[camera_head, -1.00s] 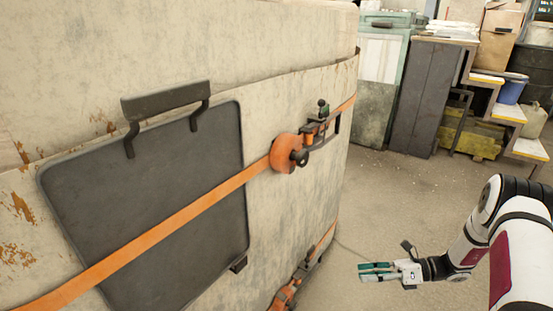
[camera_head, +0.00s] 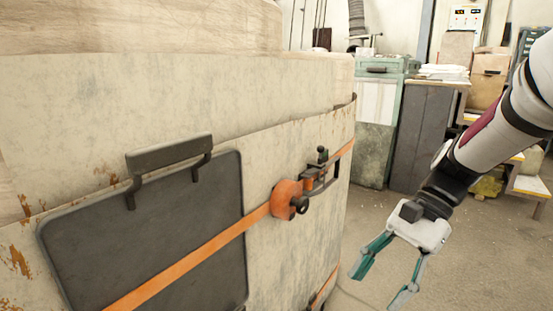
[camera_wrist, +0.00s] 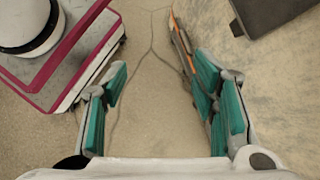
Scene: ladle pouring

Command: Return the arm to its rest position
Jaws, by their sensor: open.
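My gripper (camera_head: 385,282) hangs at the lower right of the head view, pointing down and to the left. Its green-padded fingers are spread apart with nothing between them. In the wrist view my gripper (camera_wrist: 160,100) also shows open, with cracked bare floor between its fingers. My arm comes in from the right edge of the head view, bent at the wrist. No ladle shows in either view.
A large worn block (camera_head: 290,130) with a dark panel (camera_head: 150,240) and an orange strap with a ratchet (camera_head: 290,198) stands left of my gripper. Behind are a green cabinet (camera_head: 378,125), a dark cabinet (camera_head: 420,135) and boxes (camera_head: 488,80). Floor (camera_head: 385,215) between is clear.

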